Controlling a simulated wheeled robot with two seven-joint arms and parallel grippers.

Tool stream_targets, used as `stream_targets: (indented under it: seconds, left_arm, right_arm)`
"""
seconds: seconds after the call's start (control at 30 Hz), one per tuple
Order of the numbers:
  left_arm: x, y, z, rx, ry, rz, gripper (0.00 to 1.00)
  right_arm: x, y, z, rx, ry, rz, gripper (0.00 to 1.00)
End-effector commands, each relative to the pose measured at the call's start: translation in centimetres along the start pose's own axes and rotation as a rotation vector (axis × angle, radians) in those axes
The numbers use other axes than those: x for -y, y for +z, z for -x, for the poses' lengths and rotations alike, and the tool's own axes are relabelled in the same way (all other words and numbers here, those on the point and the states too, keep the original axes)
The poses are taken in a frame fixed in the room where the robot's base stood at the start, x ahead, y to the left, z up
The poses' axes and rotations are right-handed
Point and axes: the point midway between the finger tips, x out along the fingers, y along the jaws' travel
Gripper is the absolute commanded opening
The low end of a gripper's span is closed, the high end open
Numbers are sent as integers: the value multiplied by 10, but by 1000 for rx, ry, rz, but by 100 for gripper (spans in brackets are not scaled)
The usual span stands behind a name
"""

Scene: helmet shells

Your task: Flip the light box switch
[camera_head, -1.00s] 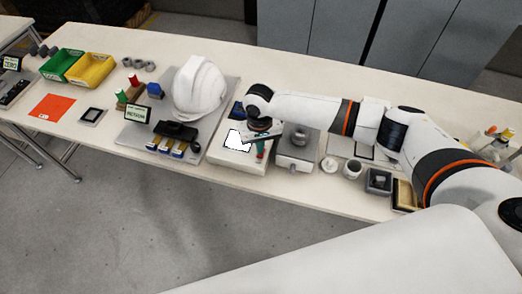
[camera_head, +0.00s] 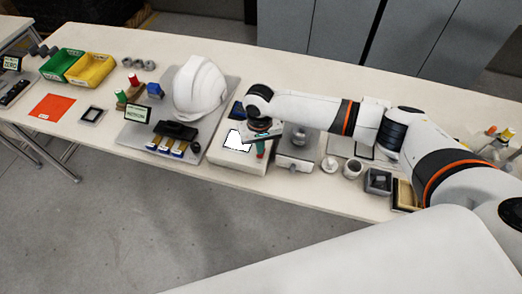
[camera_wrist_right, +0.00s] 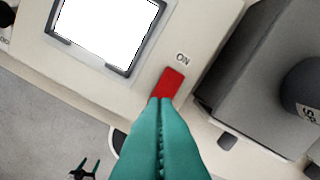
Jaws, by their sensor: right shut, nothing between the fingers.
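The light box (camera_head: 228,158) is a cream box near the table's front edge, with a bright white panel (camera_head: 237,140) on top. Its red switch (camera_wrist_right: 173,82) shows in the right wrist view beside the panel (camera_wrist_right: 104,28), next to the word "ON". My right gripper (camera_head: 261,150) is over the right side of the light box. Its teal fingers (camera_wrist_right: 160,104) are shut and empty, with the tips at the near end of the red switch. I cannot tell whether they touch. The fingers hide part of the box edge. My left gripper is not in view.
A grey device (camera_head: 296,157) stands close to the right of the light box. A white helmet shell (camera_head: 199,88) on a grey board (camera_head: 138,136) is to the left. Small cups and trays stand farther right. The floor in front of the table is clear.

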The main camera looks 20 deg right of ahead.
Motion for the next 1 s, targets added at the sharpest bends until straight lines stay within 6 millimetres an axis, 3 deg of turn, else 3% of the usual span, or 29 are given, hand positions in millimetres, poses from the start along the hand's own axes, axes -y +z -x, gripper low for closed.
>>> stream_targets:
  seconds: [1.0]
  left_arm:
    - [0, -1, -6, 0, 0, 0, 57]
  right_arm:
    - [0, 0, -16, 0, 1, 0, 0]
